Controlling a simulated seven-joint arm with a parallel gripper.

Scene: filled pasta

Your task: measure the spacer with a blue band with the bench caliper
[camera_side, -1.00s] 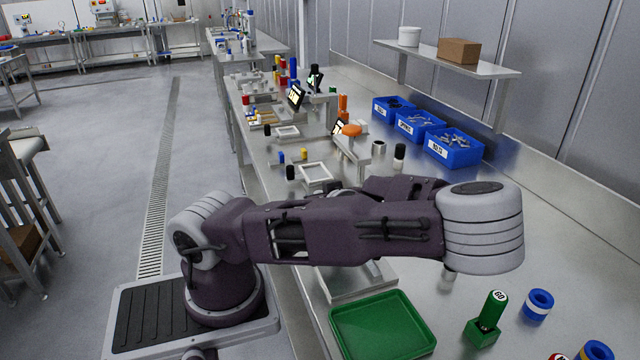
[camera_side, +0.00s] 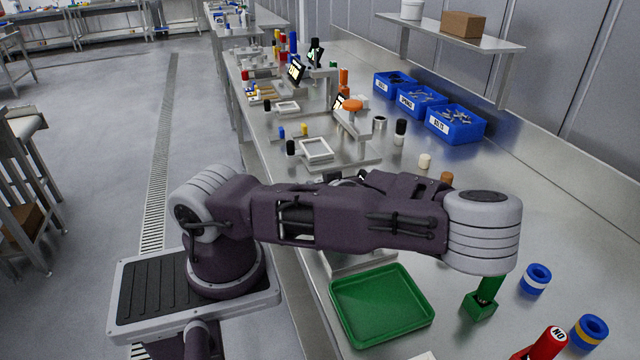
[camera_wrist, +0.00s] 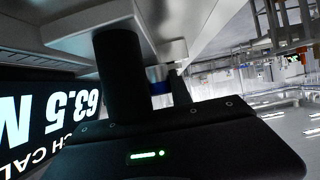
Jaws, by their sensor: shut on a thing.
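In the wrist view, my gripper (camera_wrist: 154,82) has its dark fingers on either side of a small piece. A blue band (camera_wrist: 159,88) shows between them, on what looks like the spacer; most of its body is hidden. The bench caliper's dark display (camera_wrist: 45,115) is at the left, upside down, with 63.5 readable. A pale grey block (camera_wrist: 85,25), apparently part of the caliper, is close above the fingers. I cannot tell whether the spacer touches the jaws. In the side view, my arm hides the gripper, the spacer and most of the caliper.
In the side view, a green tray (camera_side: 382,343) lies empty in front of my arm. Blue bins (camera_side: 455,153) line the back. Bare bench lies at the right.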

